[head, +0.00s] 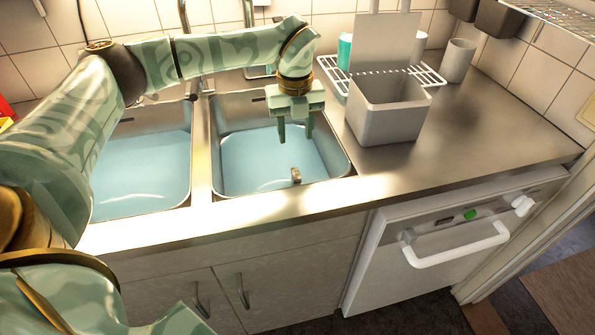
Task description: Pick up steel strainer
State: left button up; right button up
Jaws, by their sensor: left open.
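My left gripper (295,133) points down over the right sink basin (333,150), with its two fingers apart and nothing between them. A small metallic piece (296,175) shows near the front wall of that basin, in front of and below the fingers, apart from them. It may be part of the steel strainer, but it is too small to tell. No other strainer is clearly visible. My right gripper is not in view.
The left basin (140,170) also holds bluish water. A grey square container (385,115) stands on the counter right of the basins, before a white wire rack (428,75). A grey cup (458,60) stands farther right. The right counter (490,125) is clear.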

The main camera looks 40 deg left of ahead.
aim_at(296, 171)
pick_arm(q)
notch_tip(296, 171, down, 11)
jog(key=b, duration=0.4)
jog(key=shift+r, duration=0.15)
jog(key=f+b, duration=0.2)
jog(key=f, duration=0.1)
jog(key=f+b, duration=0.1)
jog(key=f, duration=0.1)
jog(key=shift+w+a, duration=0.3)
jog(key=shift+w, duration=0.05)
jog(key=shift+f, duration=0.2)
jog(key=shift+r, duration=0.2)
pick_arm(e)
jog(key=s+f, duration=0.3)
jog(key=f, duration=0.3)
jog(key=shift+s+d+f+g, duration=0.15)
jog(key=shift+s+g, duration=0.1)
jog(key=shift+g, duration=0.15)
pick_arm(q)
grip_shut()
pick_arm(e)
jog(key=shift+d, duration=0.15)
